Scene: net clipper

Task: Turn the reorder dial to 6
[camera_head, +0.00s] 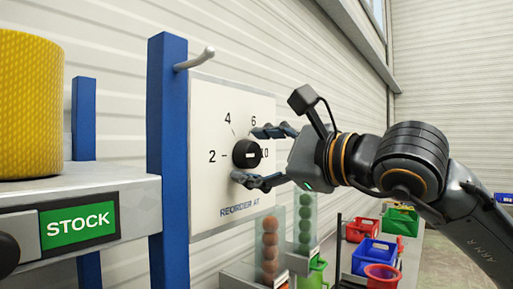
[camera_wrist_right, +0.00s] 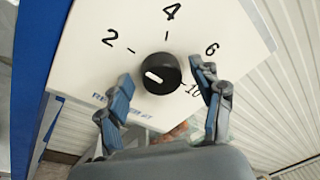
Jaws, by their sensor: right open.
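The reorder dial is a black round knob (camera_head: 243,154) on a white panel (camera_head: 208,100) marked 2, 4, 6 and 10, with "REORDER AT" below. It also shows in the right wrist view (camera_wrist_right: 166,66). A white bar on the knob's face lies along the line between the 2 and the 10; I cannot tell which end points. My right gripper (camera_head: 247,154) is open, with one finger above the knob and one below. In the right wrist view the fingers (camera_wrist_right: 162,72) stand on either side of it, with gaps showing. My left gripper is not in view.
A blue post (camera_head: 168,160) with a peg (camera_head: 195,60) stands left of the panel. A shelf with a STOCK label (camera_head: 78,221) and a yellow roll (camera_head: 30,105) is further left. Tubes of balls (camera_head: 270,250) and coloured bins (camera_head: 375,255) sit below.

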